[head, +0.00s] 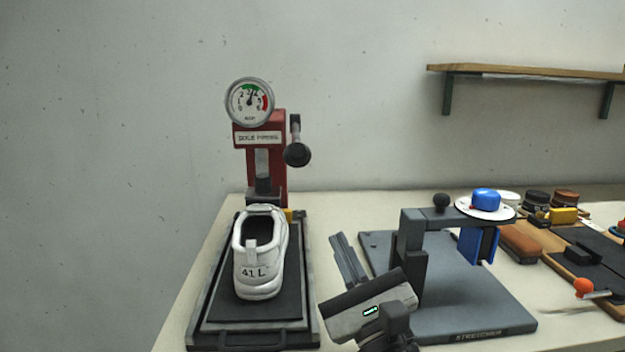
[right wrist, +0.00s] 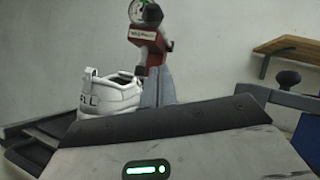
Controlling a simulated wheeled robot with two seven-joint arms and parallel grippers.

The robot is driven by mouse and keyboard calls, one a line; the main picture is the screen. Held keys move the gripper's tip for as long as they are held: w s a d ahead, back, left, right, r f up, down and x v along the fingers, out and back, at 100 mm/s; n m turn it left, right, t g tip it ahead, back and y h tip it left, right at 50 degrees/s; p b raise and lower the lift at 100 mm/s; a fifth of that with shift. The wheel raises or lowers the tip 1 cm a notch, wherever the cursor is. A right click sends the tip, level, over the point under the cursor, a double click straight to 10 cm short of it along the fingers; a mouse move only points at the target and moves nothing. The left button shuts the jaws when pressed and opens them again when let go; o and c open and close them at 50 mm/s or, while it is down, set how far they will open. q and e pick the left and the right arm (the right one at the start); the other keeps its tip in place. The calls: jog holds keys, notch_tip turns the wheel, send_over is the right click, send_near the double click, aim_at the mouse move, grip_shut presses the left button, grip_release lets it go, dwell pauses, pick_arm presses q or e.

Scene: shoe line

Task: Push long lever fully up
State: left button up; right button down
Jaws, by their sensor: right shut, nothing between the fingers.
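The long lever (head: 296,130) is on the right side of the red sole press (head: 243,137). Its black ball knob (head: 297,154) points toward me and appears low and foreshortened in the head view. The knob also shows in the right wrist view (right wrist: 152,15), beside the gauge. My right gripper (head: 338,240) is shut and empty. It is below and to the right of the knob, apart from it, with its fingers pointing toward the press. The fingers also show in the right wrist view (right wrist: 157,72). My left gripper is not in view.
A white shoe marked 41 L (head: 259,255) stands on the press's dark tray (head: 205,320). A grey stretcher stand (head: 410,240) with a blue part (head: 478,246) is close right of my gripper. Several items crowd the far right. A wall shelf (head: 520,70) hangs above.

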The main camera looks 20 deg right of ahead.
pick_arm(q)
jog(key=p, duration=0.1)
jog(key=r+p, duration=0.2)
jog(key=p, duration=0.1)
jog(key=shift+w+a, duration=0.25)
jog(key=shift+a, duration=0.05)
pick_arm(e)
jog(key=w+a+r, duration=0.1)
jog(key=w+r, duration=0.6)
jog(key=shift+w+a+r, duration=0.2)
jog(key=shift+w+a, duration=0.15)
jog(key=shift+a, duration=0.05)
